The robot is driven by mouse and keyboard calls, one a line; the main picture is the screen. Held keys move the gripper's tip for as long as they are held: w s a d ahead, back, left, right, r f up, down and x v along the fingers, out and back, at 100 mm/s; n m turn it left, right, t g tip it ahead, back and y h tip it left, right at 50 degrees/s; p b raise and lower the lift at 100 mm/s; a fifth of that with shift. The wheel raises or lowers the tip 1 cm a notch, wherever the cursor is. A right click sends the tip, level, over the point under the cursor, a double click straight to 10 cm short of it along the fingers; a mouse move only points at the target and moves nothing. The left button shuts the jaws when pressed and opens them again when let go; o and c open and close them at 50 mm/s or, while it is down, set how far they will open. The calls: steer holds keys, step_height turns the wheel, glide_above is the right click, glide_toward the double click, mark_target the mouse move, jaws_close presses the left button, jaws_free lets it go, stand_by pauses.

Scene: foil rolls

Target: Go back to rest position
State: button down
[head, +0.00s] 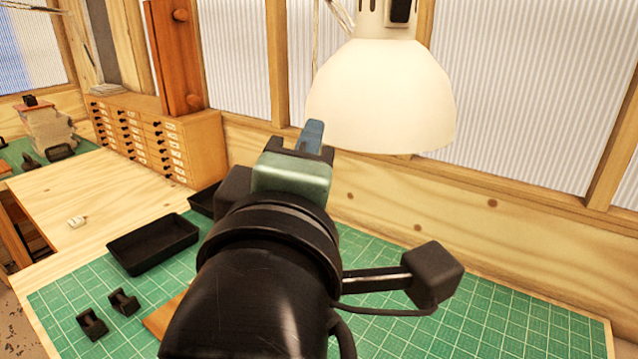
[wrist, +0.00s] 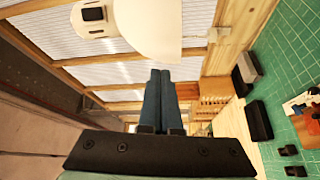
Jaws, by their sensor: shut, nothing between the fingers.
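My gripper (head: 312,130) is raised above the workbench in the head view, close to the white lamp shade (head: 383,97). In the wrist view my gripper (wrist: 160,75) has its two blue fingers together, with nothing between them. The lamp shade (wrist: 150,30) also shows in the wrist view, beyond the fingertips. In the head view my arm hides part of the green cutting mat (head: 500,310). I cannot make out any foil rolls for certain.
A black tray (head: 153,245) lies on the bench at left, with another partly hidden behind my arm. Two small black holders (head: 107,312) stand on the mat. A wooden drawer cabinet (head: 150,140) is at the back left. The mat's right side is clear.

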steer(key=s+d+r+m+t+b, duration=0.1)
steer(key=s+r+m+t, duration=0.2)
steer(key=m, duration=0.4)
steer(key=s+d+r+m+t+y+b, duration=0.1)
steer(key=s+d+r+m+t, duration=0.1)
steer(key=s+r+m+t, duration=0.2)
step_height(320, 180, up, 3)
steer(key=m+t, duration=0.1)
steer(key=m, duration=0.3)
steer(key=shift+s+r+t, duration=0.2)
steer(key=shift+s+t, duration=0.1)
steer(key=shift+w+d, duration=0.1)
stand_by(1.7)
